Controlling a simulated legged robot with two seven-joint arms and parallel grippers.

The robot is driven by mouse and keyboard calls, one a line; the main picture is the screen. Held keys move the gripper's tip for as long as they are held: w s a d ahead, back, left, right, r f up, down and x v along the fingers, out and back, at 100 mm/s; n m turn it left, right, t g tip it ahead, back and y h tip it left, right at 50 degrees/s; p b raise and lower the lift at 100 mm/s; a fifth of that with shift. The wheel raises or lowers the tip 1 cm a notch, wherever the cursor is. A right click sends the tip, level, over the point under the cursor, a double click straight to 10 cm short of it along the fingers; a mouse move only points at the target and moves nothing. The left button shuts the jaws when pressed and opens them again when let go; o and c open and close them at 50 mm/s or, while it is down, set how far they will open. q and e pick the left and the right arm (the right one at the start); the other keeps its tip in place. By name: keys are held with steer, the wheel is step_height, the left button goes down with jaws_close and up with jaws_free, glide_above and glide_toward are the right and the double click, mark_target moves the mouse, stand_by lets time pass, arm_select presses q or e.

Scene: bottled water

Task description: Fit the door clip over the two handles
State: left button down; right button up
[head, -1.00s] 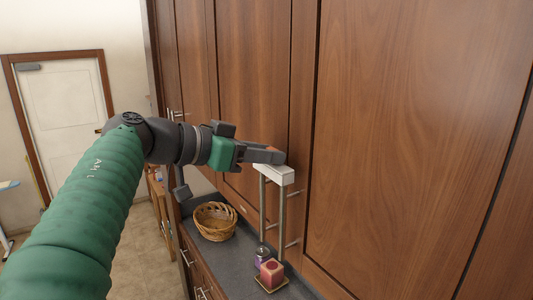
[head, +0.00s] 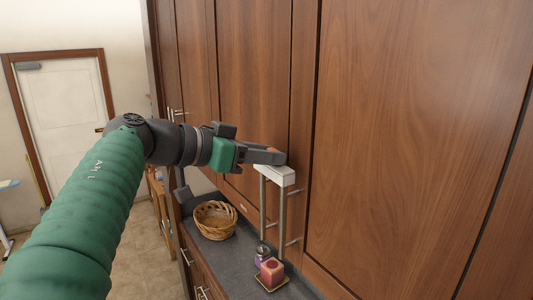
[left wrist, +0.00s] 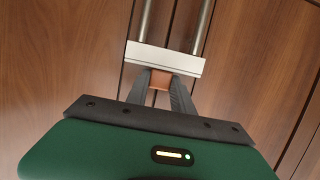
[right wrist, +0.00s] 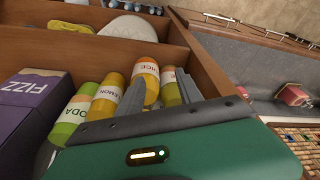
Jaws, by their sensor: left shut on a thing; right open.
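The door clip is a white block (head: 275,175) with a brown tab (left wrist: 174,86). It lies across the upper ends of the two upright metal handles, the left one (head: 263,208) and the right one (head: 282,215). The block hides the handle tops, so I cannot tell how deep they sit in it. My left gripper (head: 282,157) is shut on the clip's tab, and the white block (left wrist: 164,58) spans both bars in the left wrist view. My right gripper (right wrist: 160,78) is open, with its fingers around or just above a juice bottle (right wrist: 146,72) in a wooden drawer.
A wicker basket (head: 214,221), a purple candle jar (head: 262,254) and a red candle (head: 271,271) stand on the dark counter (head: 235,262) below. The drawer also holds other bottles, such as a soda (right wrist: 70,118), and a purple Fizz box (right wrist: 35,98).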

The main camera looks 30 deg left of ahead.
arm_select(q)
steer(key=shift+f+b, duration=0.55)
steer(key=shift+f, duration=0.6)
steer(key=c, duration=1)
jaws_free()
steer(key=b+v, duration=0.3)
steer(key=v, duration=1.3)
steer(key=shift+s+a, duration=0.25)
steer(key=shift+s, duration=0.1)
steer(key=shift+d+r, duration=0.1)
steer(key=shift+d, duration=0.05)
